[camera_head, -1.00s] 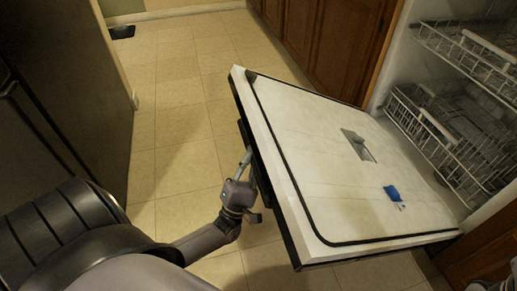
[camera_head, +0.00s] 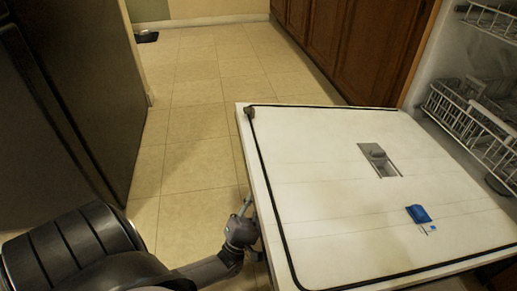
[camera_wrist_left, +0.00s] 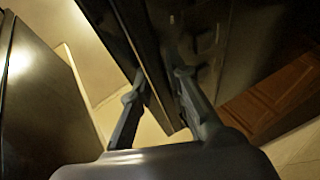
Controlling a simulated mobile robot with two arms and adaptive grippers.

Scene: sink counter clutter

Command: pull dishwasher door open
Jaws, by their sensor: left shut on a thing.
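The dishwasher door (camera_head: 330,185) is swung down nearly flat, its white inner face up, with a detergent cup and a blue piece on it. My left gripper (camera_head: 246,208) is at the door's outer left edge in the head view. In the left wrist view, my left gripper's two fingers (camera_wrist_left: 160,100) stand on either side of the dark door edge (camera_wrist_left: 150,55), shut on it. The exact grip point on the door is partly hidden in the head view. My right gripper is not in view.
White wire racks (camera_head: 470,120) sit inside the dishwasher at the right. Brown wooden cabinets (camera_head: 350,45) line the back. A dark appliance (camera_head: 60,100) stands at the left. The tiled floor (camera_head: 195,110) between is clear. A small dark object (camera_head: 146,37) lies at the far wall.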

